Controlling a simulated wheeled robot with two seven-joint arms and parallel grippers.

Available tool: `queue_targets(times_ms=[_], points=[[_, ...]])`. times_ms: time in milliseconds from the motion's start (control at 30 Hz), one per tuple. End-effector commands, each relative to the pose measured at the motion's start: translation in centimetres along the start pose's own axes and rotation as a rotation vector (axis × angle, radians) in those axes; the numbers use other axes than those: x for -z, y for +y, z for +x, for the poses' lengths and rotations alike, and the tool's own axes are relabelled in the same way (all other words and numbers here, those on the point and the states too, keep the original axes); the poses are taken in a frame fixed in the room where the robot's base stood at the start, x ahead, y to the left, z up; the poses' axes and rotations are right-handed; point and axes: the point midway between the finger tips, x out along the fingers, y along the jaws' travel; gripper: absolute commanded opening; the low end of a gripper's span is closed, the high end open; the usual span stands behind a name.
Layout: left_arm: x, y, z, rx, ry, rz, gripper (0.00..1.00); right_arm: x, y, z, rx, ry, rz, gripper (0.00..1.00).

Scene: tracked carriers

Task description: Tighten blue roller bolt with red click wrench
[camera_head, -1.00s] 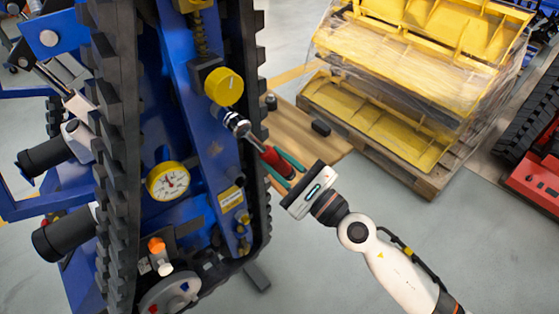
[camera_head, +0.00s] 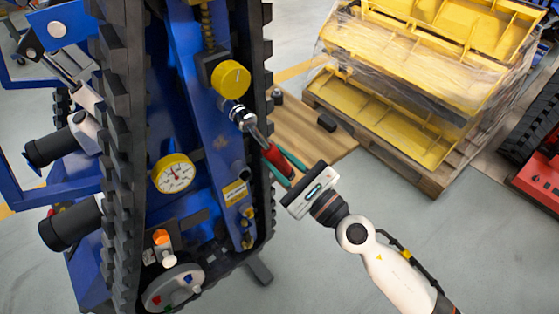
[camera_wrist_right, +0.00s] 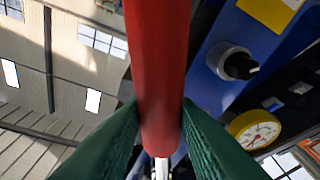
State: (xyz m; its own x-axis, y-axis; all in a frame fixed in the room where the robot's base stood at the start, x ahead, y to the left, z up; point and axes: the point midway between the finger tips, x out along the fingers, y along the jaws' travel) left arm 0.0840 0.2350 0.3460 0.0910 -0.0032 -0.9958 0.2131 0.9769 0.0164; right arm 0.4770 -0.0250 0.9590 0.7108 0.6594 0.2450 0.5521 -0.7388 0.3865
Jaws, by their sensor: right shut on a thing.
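The red click wrench has a red handle (camera_head: 277,161) and a chrome head (camera_head: 242,117). My right gripper (camera_head: 289,170) is shut on the red handle with its green fingers. The handle also fills the middle of the right wrist view (camera_wrist_right: 155,70), between the two green fingers. The chrome head is at the side of the blue track frame (camera_head: 188,100), just below a yellow round cap (camera_head: 230,78). The bolt itself is hidden behind the head, so I cannot tell how the head sits on it. My left gripper is not in view.
The black track (camera_head: 119,120) stands upright at left. A pressure gauge (camera_head: 173,173) and a handwheel (camera_head: 173,288) are on the carrier. A wooden board (camera_head: 300,135) lies behind the wrench. A pallet (camera_head: 400,165) of wrapped yellow parts stands behind right. Floor is clear at lower right.

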Motion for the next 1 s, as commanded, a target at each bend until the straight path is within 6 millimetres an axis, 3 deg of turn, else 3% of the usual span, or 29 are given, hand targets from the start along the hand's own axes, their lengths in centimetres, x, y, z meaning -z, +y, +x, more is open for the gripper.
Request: queue_targets(times_ms=[400, 1000], points=[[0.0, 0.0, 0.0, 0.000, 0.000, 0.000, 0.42, -0.1, 0.1, -0.2, 0.010, -0.002, -0.020, 0.00], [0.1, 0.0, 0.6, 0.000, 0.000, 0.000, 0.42, 0.8, 0.2, -2.9, 0.007, -0.001, -0.022, 0.00]])
